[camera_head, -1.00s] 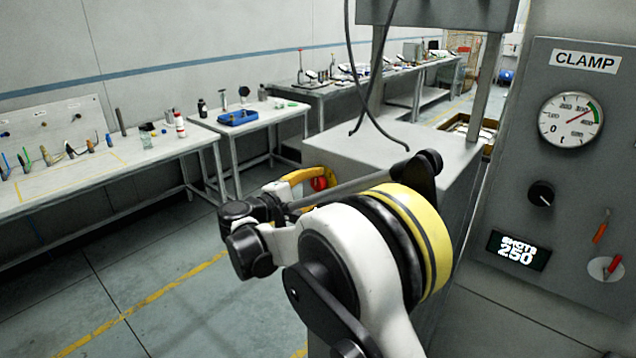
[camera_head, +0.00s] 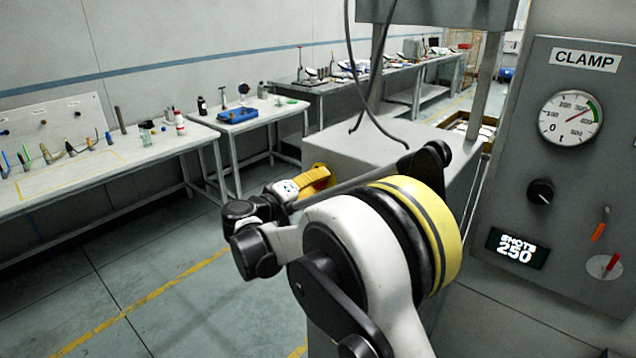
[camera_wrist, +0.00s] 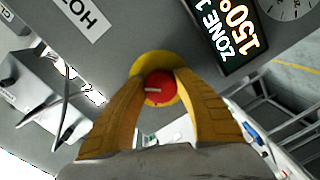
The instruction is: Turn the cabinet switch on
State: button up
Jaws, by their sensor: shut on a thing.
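The switch is a round red knob (camera_wrist: 158,88) with a white mark, on a yellow round plate (camera_wrist: 157,62) fixed to a grey cabinet face (camera_wrist: 140,28). In the wrist view my gripper (camera_wrist: 160,84) has its two orange-yellow fingers on either side of the knob, shut on it. The white mark lies nearly level across the picture. In the head view my gripper (camera_head: 315,180) is beside the grey cabinet (camera_head: 370,150), and the knob is mostly hidden there by the fingers.
A label reading HOT (camera_wrist: 88,15) and a lit ZONE 1 display (camera_wrist: 232,38) are on the face near the knob. A CLAMP panel (camera_head: 545,100) stands at right in the head view. Black cables (camera_head: 352,70) hang over the cabinet. Benches (camera_head: 100,175) line the wall; the floor at left is clear.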

dwell(0.4)
jog(key=o, duration=1.2)
jog(key=shift+d, duration=0.1)
jog(key=v, duration=1.2)
